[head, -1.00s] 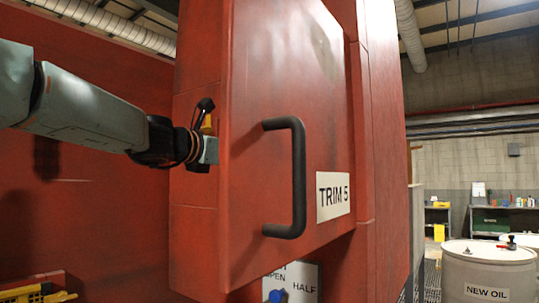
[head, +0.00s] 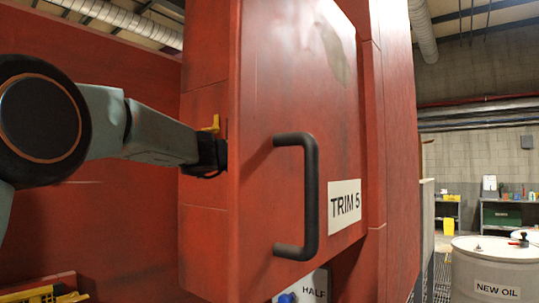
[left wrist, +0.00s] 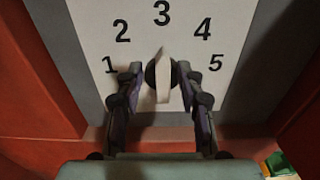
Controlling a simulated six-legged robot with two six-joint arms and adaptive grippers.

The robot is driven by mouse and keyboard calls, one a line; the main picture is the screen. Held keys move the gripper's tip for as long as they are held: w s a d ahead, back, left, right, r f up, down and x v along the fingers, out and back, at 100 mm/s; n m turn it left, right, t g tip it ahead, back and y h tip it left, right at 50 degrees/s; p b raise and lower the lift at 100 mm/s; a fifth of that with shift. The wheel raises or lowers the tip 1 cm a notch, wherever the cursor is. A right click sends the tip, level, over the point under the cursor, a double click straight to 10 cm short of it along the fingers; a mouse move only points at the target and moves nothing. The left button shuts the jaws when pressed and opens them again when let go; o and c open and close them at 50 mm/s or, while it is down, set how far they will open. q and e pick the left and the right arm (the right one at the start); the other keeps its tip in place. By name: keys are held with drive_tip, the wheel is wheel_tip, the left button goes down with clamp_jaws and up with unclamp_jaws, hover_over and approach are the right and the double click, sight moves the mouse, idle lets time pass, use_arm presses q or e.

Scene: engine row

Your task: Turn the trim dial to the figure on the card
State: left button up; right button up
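The card (head: 345,206) on the red door panel reads "TRIM 5". In the left wrist view the trim dial (left wrist: 163,78) has a pale pointer on a dark hub, and the pointer stands upright at 3. Its white plate (left wrist: 92,22) carries the figures 1 to 5, with 5 at the right. My left gripper (left wrist: 160,76) is open, with one finger on each side of the dial. I cannot tell whether either fingertip touches it. In the head view the dial and my fingertips are hidden behind the door. My right gripper is in neither view.
The red door (head: 255,130) with its dark handle (head: 312,200) stands close to my left arm. A blue knob (head: 287,298) beside a plate marked HALF shows below. A NEW OIL drum (head: 495,270) stands at the right, with shelves behind.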

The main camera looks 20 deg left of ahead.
use_arm(q)
drive_tip(key=shift+s+a+r, duration=0.1)
drive_tip(key=shift+s+r, duration=0.15)
drive_tip(key=shift+s, duration=0.2)
drive_tip(key=shift+s+a+r, duration=0.1)
drive_tip(key=shift+s+r, duration=0.1)
drive_tip(key=shift+s, duration=0.25)
drive_tip(key=shift+w+d+f, duration=0.1)
drive_tip(key=shift+w+d, duration=0.1)
drive_tip(key=shift+d, duration=0.05)
drive_tip(key=shift+c, duration=0.3)
drive_tip(key=shift+w+d+f, duration=0.15)
drive_tip(key=shift+w+f, duration=0.05)
drive_tip(key=shift+w, duration=0.2)
drive_tip(key=shift+w+d+f, duration=0.15)
drive_tip(key=shift+w, duration=0.25)
drive_tip(key=c, duration=0.3)
drive_tip(key=shift+a, duration=0.1)
drive_tip(key=shift+c, duration=0.7)
drive_tip(key=shift+s+a, duration=0.15)
drive_tip(key=shift+a, duration=0.05)
drive_tip(key=shift+c, duration=0.8)
drive_tip(key=shift+s+a+r, duration=0.1)
drive_tip(key=shift+s+r, duration=0.05)
drive_tip(key=shift+s, duration=0.05)
clamp_jaws()
drive_tip(key=shift+r, duration=0.1)
